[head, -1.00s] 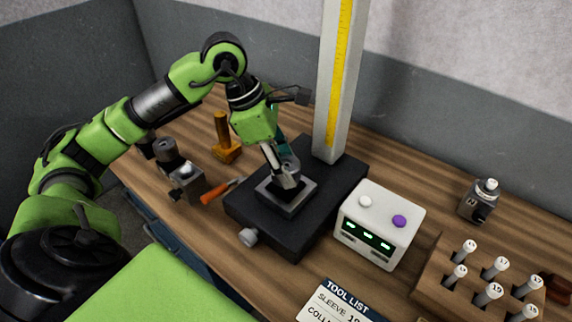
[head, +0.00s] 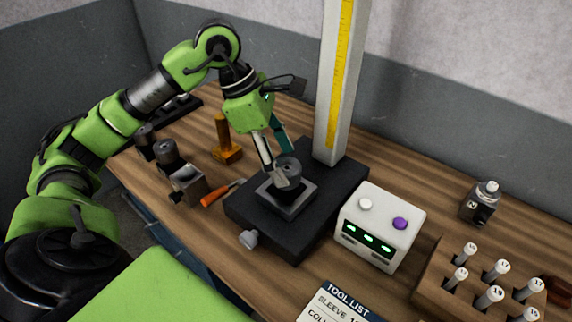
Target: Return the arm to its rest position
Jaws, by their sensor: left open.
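My left arm comes in from the left and arches over the bench. That part sits in the square seat (head: 287,198) on the black base (head: 257,223) of the measuring stand. One finger overlaps the part in the picture, and I cannot tell whether it touches. Nothing shows held between the fingers. My right gripper is not in view.
The white column (head: 333,90) with a yellow scale rises close to the right of my gripper.

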